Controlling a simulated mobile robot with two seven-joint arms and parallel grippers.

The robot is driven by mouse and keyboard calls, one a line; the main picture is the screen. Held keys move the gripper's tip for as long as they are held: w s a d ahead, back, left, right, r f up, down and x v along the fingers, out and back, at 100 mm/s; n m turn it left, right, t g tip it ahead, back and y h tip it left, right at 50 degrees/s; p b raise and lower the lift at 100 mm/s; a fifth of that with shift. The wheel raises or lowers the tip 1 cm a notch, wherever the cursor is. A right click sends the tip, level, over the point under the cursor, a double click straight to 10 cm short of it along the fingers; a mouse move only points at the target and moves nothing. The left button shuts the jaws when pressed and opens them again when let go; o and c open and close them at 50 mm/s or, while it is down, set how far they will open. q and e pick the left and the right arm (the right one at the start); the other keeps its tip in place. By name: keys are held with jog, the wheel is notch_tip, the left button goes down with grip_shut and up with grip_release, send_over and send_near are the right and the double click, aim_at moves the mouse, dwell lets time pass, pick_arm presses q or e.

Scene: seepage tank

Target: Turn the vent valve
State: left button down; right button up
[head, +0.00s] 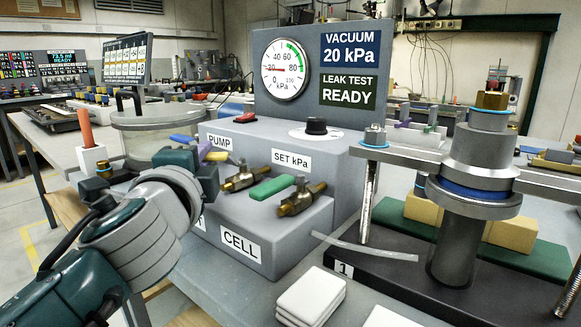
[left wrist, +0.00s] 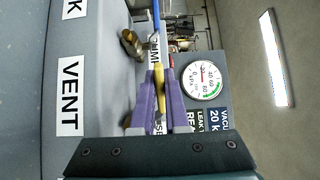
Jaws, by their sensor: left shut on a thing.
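The vent valve has a yellow handle (head: 217,156) and a brass body (head: 239,180) on the grey valve box. My left gripper (head: 206,152) is at this handle, mostly hidden behind my own wrist in the head view. In the left wrist view its purple fingers (left wrist: 160,98) are shut on the yellow handle (left wrist: 160,88), one on each side. The VENT label (left wrist: 70,95) shows at the left of that view. In the head view my wrist covers most of this label. My right gripper is not in view.
A green-handled valve (head: 274,188) sits right of the yellow one, above the CELL label (head: 240,246). A blue handle (head: 182,138) is close behind my gripper. A round gauge (head: 286,69) stands behind. A clear-walled vessel (head: 160,120) is at the left, a metal cell (head: 470,180) at the right.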

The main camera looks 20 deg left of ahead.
pick_arm(q)
jog(key=y, duration=0.1)
jog(key=n+b, duration=0.1)
jog(key=g+y+b, duration=0.1)
jog(key=shift+s+d+f+n+y, duration=0.15)
jog(key=shift+s+d+n+y, duration=0.15)
jog(key=shift+s+n, duration=0.1)
jog(key=shift+s+n+g+y+b, duration=0.15)
jog(key=shift+n+g+y+b, duration=0.25)
jog(key=shift+g+y+b, duration=0.1)
jog(key=c, duration=0.9)
grip_release()
jog(key=v, duration=1)
